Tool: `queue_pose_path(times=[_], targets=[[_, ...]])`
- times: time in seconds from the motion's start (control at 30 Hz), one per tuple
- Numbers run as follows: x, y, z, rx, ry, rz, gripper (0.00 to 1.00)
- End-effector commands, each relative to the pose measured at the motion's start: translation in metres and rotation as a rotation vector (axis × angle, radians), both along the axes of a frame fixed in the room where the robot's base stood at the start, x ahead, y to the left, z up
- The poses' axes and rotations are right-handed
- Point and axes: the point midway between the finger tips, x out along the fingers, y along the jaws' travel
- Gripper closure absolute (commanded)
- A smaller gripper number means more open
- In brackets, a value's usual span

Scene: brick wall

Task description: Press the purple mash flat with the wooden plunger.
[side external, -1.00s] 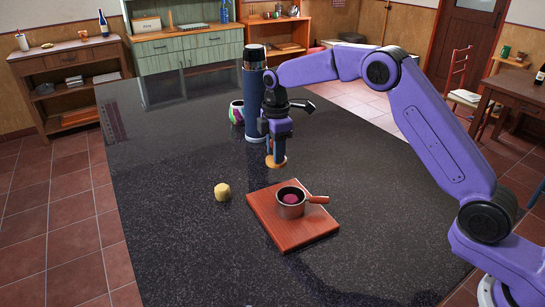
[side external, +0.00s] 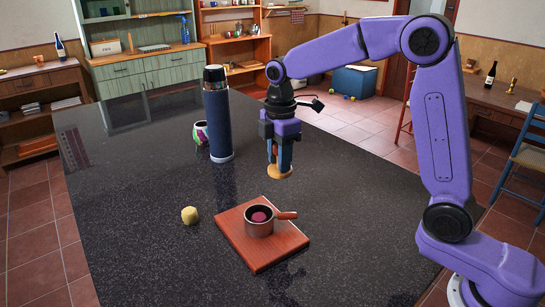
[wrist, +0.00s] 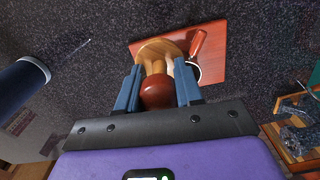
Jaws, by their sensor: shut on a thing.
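The purple mash (side external: 260,214) lies in a small metal saucepan (side external: 259,229) with a reddish-brown handle (side external: 286,215). The pan stands on a red-brown wooden board (side external: 262,254). My gripper (side external: 280,160) is shut on the wooden plunger (side external: 279,172) and points down, with the plunger's pale round foot lowest. In the side view the foot hangs above and behind the pan, apart from it. In the wrist view the plunger (wrist: 158,92) shows its dark red knob between my blue fingers. Its foot hides part of the pan there, and the mash is not visible.
A tall dark blue flask (side external: 218,120) stands behind and left of my gripper, with a colourful mug (side external: 200,133) beside it. A small yellow lump (side external: 189,215) lies left of the board. The dark speckled tabletop (side external: 350,210) right of the board is clear.

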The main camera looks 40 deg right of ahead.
Motion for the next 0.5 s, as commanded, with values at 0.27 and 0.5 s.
queue_pose_path(times=[0.27,0.5], targets=[[-0.0008,-0.0002,0.0005,0.0,0.0,0.0,0.96],[-0.0013,0.0028,0.0004,0.0,0.0,0.002,1.0]])
